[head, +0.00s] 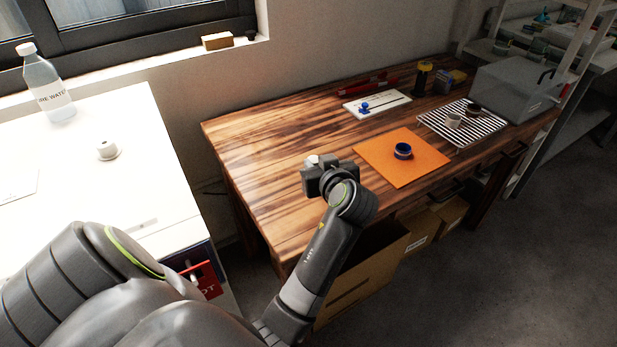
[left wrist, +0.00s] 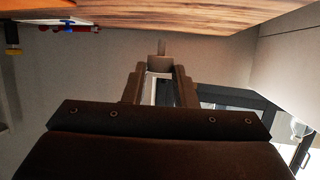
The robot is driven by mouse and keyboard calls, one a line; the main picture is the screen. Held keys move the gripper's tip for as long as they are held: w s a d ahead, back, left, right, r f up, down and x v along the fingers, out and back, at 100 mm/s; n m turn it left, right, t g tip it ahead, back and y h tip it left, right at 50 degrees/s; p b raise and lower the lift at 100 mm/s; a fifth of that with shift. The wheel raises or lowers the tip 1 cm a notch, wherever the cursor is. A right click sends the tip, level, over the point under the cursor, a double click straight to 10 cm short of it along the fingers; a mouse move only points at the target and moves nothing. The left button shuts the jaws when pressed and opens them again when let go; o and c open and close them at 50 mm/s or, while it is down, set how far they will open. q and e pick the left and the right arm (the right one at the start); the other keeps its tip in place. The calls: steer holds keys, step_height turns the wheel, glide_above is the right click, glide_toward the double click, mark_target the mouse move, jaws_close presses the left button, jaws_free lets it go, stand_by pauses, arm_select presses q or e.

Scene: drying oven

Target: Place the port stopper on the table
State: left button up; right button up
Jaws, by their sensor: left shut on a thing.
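My left gripper (head: 322,169) is over the near left part of the wooden table (head: 262,150). It is shut on a small pale grey piece, the port stopper (head: 312,160), which shows at the fingertips. In the left wrist view my left gripper (left wrist: 159,75) has its two dark fingers on either side of the stopper (left wrist: 159,62), and a thin stem sticks out beyond them. The wooden tabletop (left wrist: 190,14) runs along the top of that view. I cannot tell whether the stopper touches it. My right gripper is not in view.
An orange mat (head: 425,163) with a blue-rimmed round piece (head: 403,151), a wire rack (head: 478,137), a grey box (head: 515,90) and a white board (head: 392,103) are farther right. The table's left part is clear.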

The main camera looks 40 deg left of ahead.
arm_select(q)
step_height(320, 180, down, 6)
steer(key=shift+r+b, duration=0.1)
steer(key=shift+b, duration=0.2)
steer(key=o, duration=1)
